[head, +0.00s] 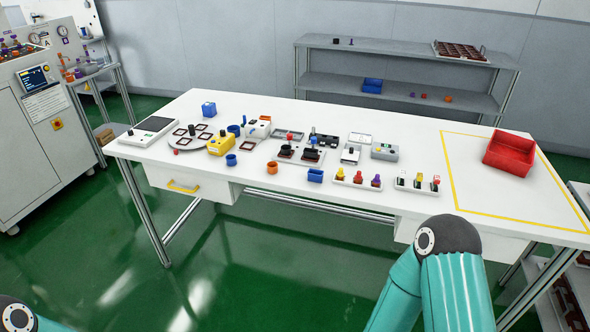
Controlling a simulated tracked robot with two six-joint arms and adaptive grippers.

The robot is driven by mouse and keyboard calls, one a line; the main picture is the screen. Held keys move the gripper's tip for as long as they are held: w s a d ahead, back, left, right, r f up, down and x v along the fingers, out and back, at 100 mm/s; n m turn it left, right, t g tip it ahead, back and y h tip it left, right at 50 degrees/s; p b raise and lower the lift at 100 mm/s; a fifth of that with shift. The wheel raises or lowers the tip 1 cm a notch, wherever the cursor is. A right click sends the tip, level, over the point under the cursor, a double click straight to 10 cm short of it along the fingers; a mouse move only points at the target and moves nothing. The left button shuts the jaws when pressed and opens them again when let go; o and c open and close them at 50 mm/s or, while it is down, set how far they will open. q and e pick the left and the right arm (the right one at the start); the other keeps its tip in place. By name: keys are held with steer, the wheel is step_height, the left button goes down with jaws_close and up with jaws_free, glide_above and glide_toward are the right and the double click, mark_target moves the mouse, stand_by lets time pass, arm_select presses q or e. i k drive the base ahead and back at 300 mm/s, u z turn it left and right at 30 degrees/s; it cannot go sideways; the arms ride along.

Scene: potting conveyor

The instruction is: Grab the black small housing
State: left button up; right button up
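Several small black parts stand on the white table (225,103). Another small black part (192,130) stands on a round grey plate (172,142) at the left. At this size I cannot tell which of them is the black small housing. Neither gripper shows. Only a teal bent part of my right arm, at the lower right, and a joint of my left arm, in the lower left corner, are in view, both in front of the table.
A red bin (510,153) stands inside a yellow-outlined area at the table's right; the rest of that area is bare. Shelves (400,88) stand behind, a machine (40,130) at the left.

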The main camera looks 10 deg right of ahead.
mark_target(286, 151)
steer(key=z, duration=0.05)
steer(key=k, duration=0.4)
steer(key=u, duration=0.5)
steer(key=i, duration=1.7)
steer(key=z, duration=0.45)
